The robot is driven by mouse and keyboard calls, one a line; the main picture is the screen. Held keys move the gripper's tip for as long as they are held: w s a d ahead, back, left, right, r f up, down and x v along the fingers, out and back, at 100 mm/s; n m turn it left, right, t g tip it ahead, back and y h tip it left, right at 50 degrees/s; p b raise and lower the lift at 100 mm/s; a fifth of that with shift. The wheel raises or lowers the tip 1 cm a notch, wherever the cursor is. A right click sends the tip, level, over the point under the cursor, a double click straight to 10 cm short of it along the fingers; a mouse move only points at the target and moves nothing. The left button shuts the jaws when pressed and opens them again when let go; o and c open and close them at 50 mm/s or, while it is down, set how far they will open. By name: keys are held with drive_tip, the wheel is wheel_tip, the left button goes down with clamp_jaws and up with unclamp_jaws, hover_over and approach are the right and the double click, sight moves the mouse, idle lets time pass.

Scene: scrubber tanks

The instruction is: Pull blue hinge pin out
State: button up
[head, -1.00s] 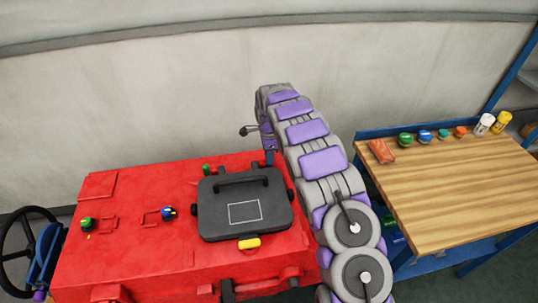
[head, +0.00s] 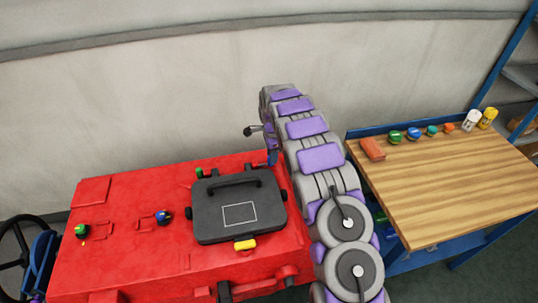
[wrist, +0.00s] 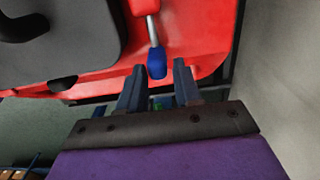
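The blue hinge pin (wrist: 157,65) shows in the wrist view as a blue end on a short metal rod, at the red tank's edge beside the dark lid (wrist: 60,45). My gripper (wrist: 159,72) is open, with one dark finger on each side of the blue end. I see no clear contact between fingers and pin. In the head view the red tank (head: 125,255) carries the black lid (head: 225,228) with its handle. My arm reaches down behind the lid's far right corner, and the pin cannot be made out there.
Green (head: 81,231) and blue (head: 163,217) knobs and a yellow piece (head: 244,245) are on the tank. A wooden workbench (head: 450,185) with small coloured items along its back edge stands right of my arm. A grey wall (head: 180,90) rises close behind the tank.

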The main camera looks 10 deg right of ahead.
drive_tip(key=shift+o, duration=1.3)
drive_tip(key=shift+a+r, duration=0.15)
drive_tip(key=shift+r, duration=0.15)
wheel_tip(320, 180, up, 17)
drive_tip(key=p, duration=0.3)
drive_tip(key=shift+d+f, duration=0.2)
